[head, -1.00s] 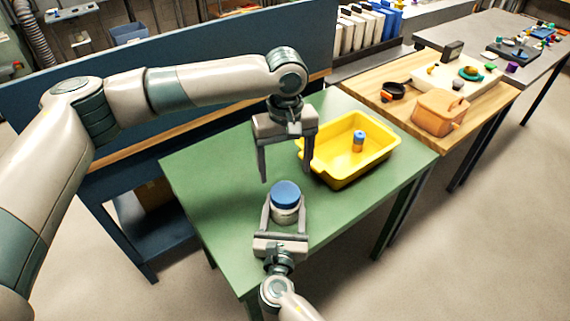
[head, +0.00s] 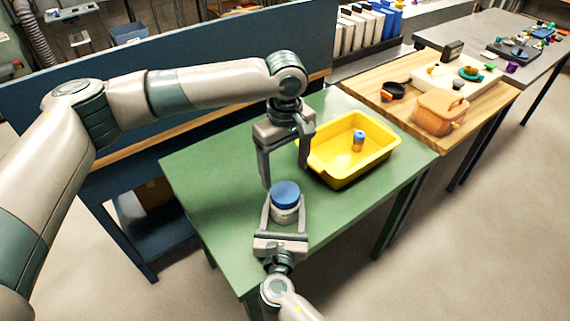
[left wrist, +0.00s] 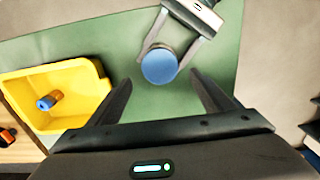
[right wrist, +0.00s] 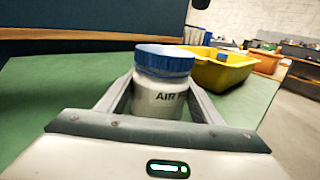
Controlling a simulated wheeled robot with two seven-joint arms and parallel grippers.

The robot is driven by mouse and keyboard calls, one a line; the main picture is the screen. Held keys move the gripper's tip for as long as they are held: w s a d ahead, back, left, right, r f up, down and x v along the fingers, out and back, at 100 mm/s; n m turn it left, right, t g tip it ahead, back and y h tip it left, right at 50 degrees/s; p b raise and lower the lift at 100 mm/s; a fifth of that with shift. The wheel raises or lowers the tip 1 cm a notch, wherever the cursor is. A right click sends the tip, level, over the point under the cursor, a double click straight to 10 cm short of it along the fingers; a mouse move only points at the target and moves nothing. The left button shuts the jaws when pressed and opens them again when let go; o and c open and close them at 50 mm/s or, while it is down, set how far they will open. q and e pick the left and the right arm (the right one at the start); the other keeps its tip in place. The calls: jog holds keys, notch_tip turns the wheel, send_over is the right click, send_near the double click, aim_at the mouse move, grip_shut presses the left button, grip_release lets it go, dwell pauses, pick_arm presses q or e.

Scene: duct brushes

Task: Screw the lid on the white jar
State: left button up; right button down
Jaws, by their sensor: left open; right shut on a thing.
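The white jar (right wrist: 158,99) stands upright on the green table, with dark lettering on its side. The blue lid (head: 286,194) sits on top of the jar; whether it is threaded tight I cannot tell. It also shows from above in the left wrist view (left wrist: 159,67). My right gripper (head: 285,208) is shut around the jar's body, one finger on each side. My left gripper (head: 286,170) is open and empty, fingers pointing down, above and just behind the lid. In the left wrist view the lid lies beyond the open fingers, apart from them.
A yellow tray (head: 348,182) with a small blue-capped bottle (head: 358,141) stands on the green table (head: 215,185), right of my left gripper. A wooden table (head: 480,97) with an orange container (head: 440,112) adjoins at the right. The green table's left side is clear.

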aim_at(285, 192)
pick_arm(q)
jog(key=shift+f, duration=3.6)
jog(key=shift+c, duration=0.5)
jog(key=c, duration=1)
